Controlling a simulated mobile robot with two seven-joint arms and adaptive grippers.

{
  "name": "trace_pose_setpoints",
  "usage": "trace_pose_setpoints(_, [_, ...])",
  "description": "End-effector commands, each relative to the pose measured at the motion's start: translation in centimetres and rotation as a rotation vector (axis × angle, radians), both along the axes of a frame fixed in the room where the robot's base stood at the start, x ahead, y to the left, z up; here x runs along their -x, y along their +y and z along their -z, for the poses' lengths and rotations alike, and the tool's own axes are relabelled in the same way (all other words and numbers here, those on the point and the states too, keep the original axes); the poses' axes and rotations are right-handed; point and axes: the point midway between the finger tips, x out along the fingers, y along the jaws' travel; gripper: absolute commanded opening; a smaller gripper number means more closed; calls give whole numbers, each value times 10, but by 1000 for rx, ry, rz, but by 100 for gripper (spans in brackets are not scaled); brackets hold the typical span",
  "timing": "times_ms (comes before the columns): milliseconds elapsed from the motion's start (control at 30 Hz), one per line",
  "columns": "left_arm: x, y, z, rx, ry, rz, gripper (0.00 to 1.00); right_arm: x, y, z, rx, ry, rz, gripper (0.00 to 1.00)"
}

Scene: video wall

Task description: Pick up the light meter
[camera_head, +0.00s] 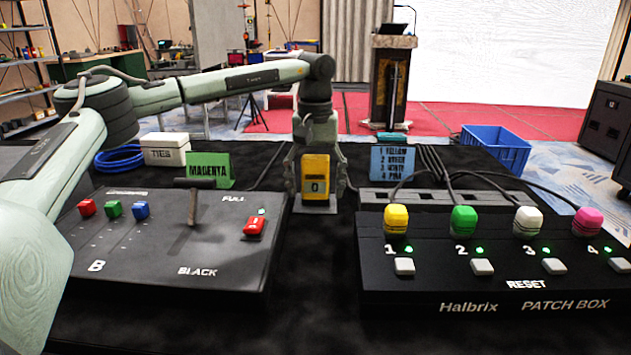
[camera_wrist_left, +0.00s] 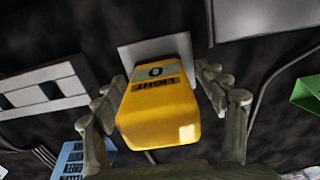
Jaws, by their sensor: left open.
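My left gripper (camera_head: 317,190) comes down from above, with one finger on each side of the meter. In the left wrist view the meter (camera_wrist_left: 158,105) lies between the spread fingers (camera_wrist_left: 162,95), and its printed label reads LIGHT. The fingers look apart from its sides, though contact on the left side is hard to tell. My right gripper is not in view.
The left console (camera_head: 180,285) has coloured sliders and a lever. The Halbrix patch box (camera_head: 480,262) stands right, with coloured plugs and cables. A green MAGENTA card (camera_head: 208,170), a blue list card (camera_head: 393,162) and a blue crate (camera_head: 496,147) stand behind.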

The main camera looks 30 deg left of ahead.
Motion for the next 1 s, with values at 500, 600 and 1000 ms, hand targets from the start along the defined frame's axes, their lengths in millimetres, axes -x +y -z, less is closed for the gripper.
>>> trace_pose_setpoints(500, [0,0,0,0,0,-1,20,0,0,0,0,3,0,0])
trace_pose_setpoints(600, [0,0,-1,1,-1,-1,14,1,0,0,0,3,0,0])
trace_pose_setpoints(1000, [-1,0,-14,1,-3,-1,14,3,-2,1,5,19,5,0])
